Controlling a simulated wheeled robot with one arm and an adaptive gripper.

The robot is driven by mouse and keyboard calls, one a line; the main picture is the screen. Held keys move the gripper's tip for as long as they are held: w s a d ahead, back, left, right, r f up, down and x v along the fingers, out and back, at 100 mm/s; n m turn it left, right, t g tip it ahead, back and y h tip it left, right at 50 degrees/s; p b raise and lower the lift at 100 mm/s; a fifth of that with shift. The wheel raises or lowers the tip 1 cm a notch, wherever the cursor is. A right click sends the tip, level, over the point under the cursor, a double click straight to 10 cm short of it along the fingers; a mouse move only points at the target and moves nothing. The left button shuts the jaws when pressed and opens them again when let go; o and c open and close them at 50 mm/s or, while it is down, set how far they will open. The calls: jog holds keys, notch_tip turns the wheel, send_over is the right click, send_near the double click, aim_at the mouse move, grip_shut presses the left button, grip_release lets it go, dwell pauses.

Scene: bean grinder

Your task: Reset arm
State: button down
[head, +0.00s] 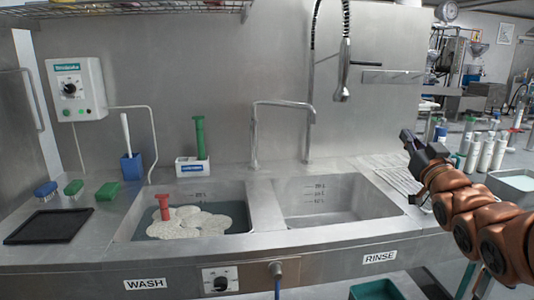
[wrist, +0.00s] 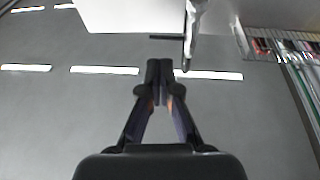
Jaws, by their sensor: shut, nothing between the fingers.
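My copper-coloured arm enters the head view from the lower right. My dark gripper (head: 406,136) is at its end, raised to the right of the rinse basin, near the ribbed drainboard (head: 400,179). In the wrist view my gripper (wrist: 160,68) has its two black fingertips together, with nothing between them. The fingers point at a grey surface with bright strips.
A steel counter holds a wash basin (head: 190,233) with foam and a red-handled item, and a rinse basin (head: 325,214). A tall spray faucet (head: 343,85) stands behind. Several bottles (head: 486,152) stand at right. A black tray (head: 48,226) and brushes (head: 74,187) lie at left.

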notch_tip(320, 180, down, 11)
jog(key=s+a+m+g+h, duration=0.1)
jog(key=a+g+h, duration=0.1)
jog(key=g, duration=0.3)
jog(key=s+a+f+g, duration=0.2)
jog(key=s+f+g, duration=0.3)
jog(key=s+f, duration=0.25)
jog(key=s+a+f+g, duration=0.3)
jog(key=s+f+g, duration=0.1)
jog(key=s+f, duration=0.4)
jog(key=s+a+f+g, duration=0.2)
jog(key=s+a+g, duration=0.1)
jog(key=s, duration=0.6)
jog(key=s+a+f+g+y, duration=0.1)
jog(key=s+a+f+g, duration=0.2)
jog(key=s, duration=0.5)
jog(key=s+a+f+g, duration=0.2)
jog(key=s+g, duration=0.2)
jog(key=s, duration=0.5)
jog(key=s+p+v, duration=0.2)
jog(key=p+v, duration=0.6)
jog(key=v, duration=0.1)
jog(key=s+r+p+v, duration=0.1)
jog(key=s+p+v, duration=0.1)
jog(key=p+v, duration=0.6)
jog(key=shift+w+r+n+t, duration=0.3)
jog(key=shift+w+t, duration=0.05)
jog(key=shift+t, duration=0.05)
